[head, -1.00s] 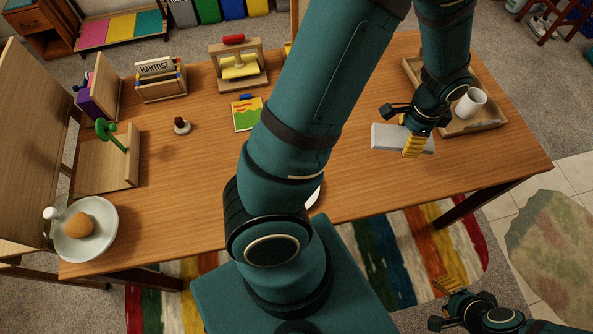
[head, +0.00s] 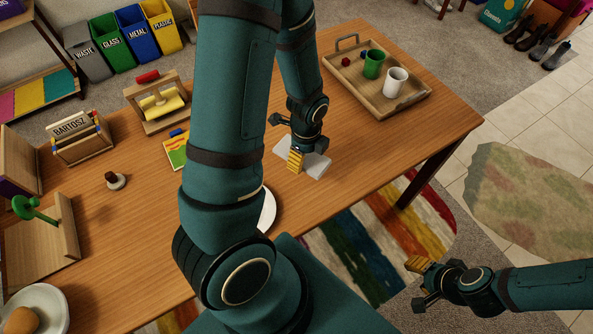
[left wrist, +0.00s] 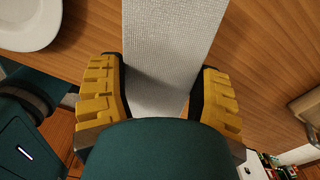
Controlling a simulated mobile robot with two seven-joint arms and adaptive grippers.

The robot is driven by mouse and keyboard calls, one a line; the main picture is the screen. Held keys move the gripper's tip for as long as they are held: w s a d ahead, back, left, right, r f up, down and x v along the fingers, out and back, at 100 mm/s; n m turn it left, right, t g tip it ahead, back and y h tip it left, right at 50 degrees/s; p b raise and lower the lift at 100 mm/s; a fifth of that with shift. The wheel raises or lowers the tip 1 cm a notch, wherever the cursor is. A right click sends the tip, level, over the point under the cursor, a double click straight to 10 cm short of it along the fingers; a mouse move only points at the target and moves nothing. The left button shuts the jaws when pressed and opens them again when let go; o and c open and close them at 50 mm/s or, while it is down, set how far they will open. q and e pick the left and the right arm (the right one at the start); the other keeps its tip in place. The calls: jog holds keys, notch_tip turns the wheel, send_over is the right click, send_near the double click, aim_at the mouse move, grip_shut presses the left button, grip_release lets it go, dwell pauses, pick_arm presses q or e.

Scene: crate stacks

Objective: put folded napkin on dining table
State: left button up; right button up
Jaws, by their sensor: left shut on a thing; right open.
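The folded napkin (head: 317,166) is a pale grey-white flat rectangle over the right part of the wooden dining table (head: 385,148). My left gripper (head: 296,161) is shut on it. In the left wrist view the napkin (left wrist: 170,45) runs between the two yellow-padded fingers (left wrist: 160,98), with the table top behind it. I cannot tell whether the napkin touches the table or hangs just above it. My right gripper (head: 420,284) is open and empty, off the table's near side above the floor.
A wooden tray (head: 408,102) with a green mug (head: 374,64) and a white mug (head: 395,82) stands right of the napkin. A white plate (head: 268,210), partly hidden by my arm, lies nearer. A napkin holder (head: 157,103) stands farther left. Table between napkin and tray is clear.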

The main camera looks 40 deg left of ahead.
pick_arm(q)
notch_tip(320, 180, down, 6)
jog(key=shift+b, duration=0.8)
jog(key=shift+w+f, duration=0.1)
jog(key=shift+f, duration=0.15)
jog(key=shift+f, duration=0.1)
jog(key=o, duration=1)
